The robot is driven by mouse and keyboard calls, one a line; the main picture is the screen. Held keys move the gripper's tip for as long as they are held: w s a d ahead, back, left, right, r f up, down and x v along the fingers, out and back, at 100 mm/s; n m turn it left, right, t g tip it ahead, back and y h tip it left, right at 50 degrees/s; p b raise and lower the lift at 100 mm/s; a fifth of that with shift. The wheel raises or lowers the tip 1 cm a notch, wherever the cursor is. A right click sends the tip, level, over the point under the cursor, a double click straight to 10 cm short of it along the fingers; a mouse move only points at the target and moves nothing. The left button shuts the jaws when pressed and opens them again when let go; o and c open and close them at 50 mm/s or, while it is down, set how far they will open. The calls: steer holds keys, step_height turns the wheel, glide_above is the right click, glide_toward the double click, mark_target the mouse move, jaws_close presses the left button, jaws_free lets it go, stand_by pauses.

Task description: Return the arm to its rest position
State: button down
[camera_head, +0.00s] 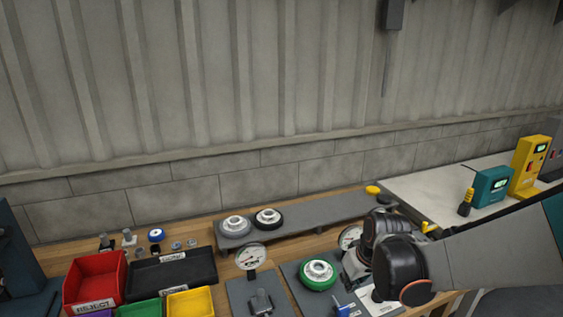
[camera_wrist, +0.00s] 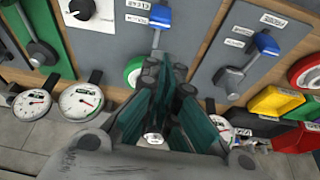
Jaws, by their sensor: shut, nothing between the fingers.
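My gripper (camera_wrist: 163,78) shows in the wrist view with its teal fingers together and nothing between them. It hangs above the bench, beside a grey fixture plate (camera_wrist: 112,28) and near a green-rimmed wheel (camera_wrist: 133,71). In the head view my arm comes in from the right, its dark wrist joints over the right part of the bench; the fingers cannot be made out there. The green wheel (camera_head: 319,273) sits on its plate just left of the arm.
A red bin (camera_head: 94,281), a black tray (camera_head: 172,268) and a yellow bin (camera_head: 190,302) stand at the left. Dial gauges (camera_head: 250,257) stand upright along the bench. A grey rail (camera_head: 320,214) with two wheels runs behind. Teal and yellow devices (camera_head: 492,187) stand at the right.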

steer(key=s+r+m+t, duration=0.1)
steer(key=s+r, duration=0.5)
steer(key=s, duration=0.3)
steer(key=s+r+m+t+h, duration=0.1)
steer(key=s+r+m+t, duration=0.1)
steer(key=s+r, duration=0.5)
steer(key=shift+s, duration=1.1)
